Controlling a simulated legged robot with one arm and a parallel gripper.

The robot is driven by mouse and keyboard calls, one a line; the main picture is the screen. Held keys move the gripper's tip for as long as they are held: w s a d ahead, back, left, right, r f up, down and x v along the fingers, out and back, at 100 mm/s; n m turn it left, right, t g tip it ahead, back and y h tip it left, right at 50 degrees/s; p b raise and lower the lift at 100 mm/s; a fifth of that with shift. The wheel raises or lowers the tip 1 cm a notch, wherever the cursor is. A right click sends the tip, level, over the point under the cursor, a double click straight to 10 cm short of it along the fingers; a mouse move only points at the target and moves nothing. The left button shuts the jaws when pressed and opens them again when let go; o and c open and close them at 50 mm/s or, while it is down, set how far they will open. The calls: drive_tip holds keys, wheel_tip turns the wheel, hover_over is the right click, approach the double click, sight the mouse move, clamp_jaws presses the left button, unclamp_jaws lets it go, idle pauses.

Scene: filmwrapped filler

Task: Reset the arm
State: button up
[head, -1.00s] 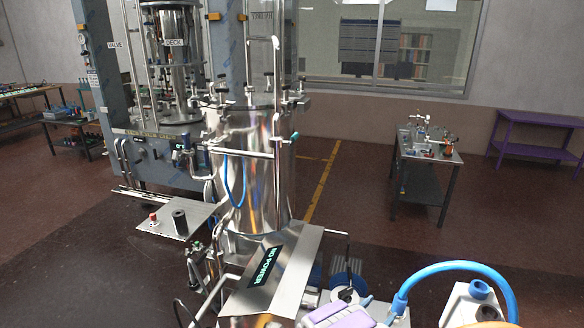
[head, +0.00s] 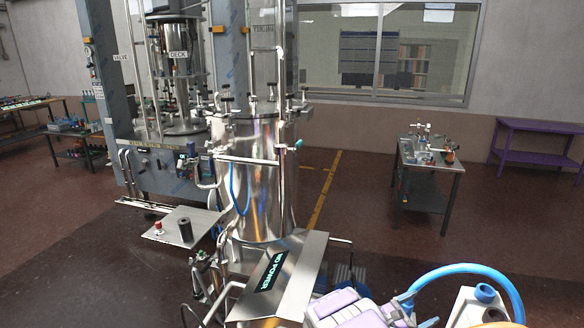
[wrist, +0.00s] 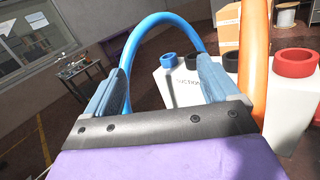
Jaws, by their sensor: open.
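My gripper (wrist: 164,62) shows in the wrist view with two grey-blue fingers spread apart and nothing between them. A dark bar and a purple pad form its base. Purple and white parts of my arm (head: 345,308) show low in the head view; the fingers cannot be made out there. Behind the fingers in the wrist view, a blue hose (wrist: 165,18) arches above a white container (wrist: 178,95) with lettering partly hidden by a finger. I cannot tell whether the gripper touches either one.
An orange hose (wrist: 254,65) and a red ring (wrist: 293,63) are right in the wrist view. In the head view, a steel tank (head: 262,190) stands at centre, with a slanted panel (head: 300,270) before it. A small table (head: 450,168) stands right; floor between is clear.

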drive_tip(key=s+d+r+m+g+b, duration=0.2)
drive_tip(key=s+d+r+m+g, duration=0.2)
drive_tip(key=s+r+m+g, duration=0.65)
drive_tip(key=s+a+r+m+g+y+b, duration=0.1)
drive_tip(key=s+r+m+g+y+b, duration=0.2)
drive_tip(key=s, duration=1.1)
drive_tip(key=s+a+f+m+t+y+b, duration=0.1)
drive_tip(key=s+a+f+m+t+y, duration=0.1)
drive_tip(key=s+a+y, duration=0.5)
drive_tip(key=s+a+f+m+t+y+b, duration=0.2)
drive_tip(key=s+a+m+y, duration=0.3)
drive_tip(key=s+a, duration=0.7)
drive_tip(key=a+f+t+y, duration=0.1)
drive_tip(key=a+y, duration=0.1)
drive_tip(key=a, duration=0.5)
drive_tip(key=shift+a+f+y, duration=0.15)
drive_tip(key=shift+a+y, duration=0.15)
drive_tip(key=shift+y, duration=0.1)
drive_tip(key=shift+s+d, duration=0.1)
drive_tip(key=shift+c, duration=0.2)
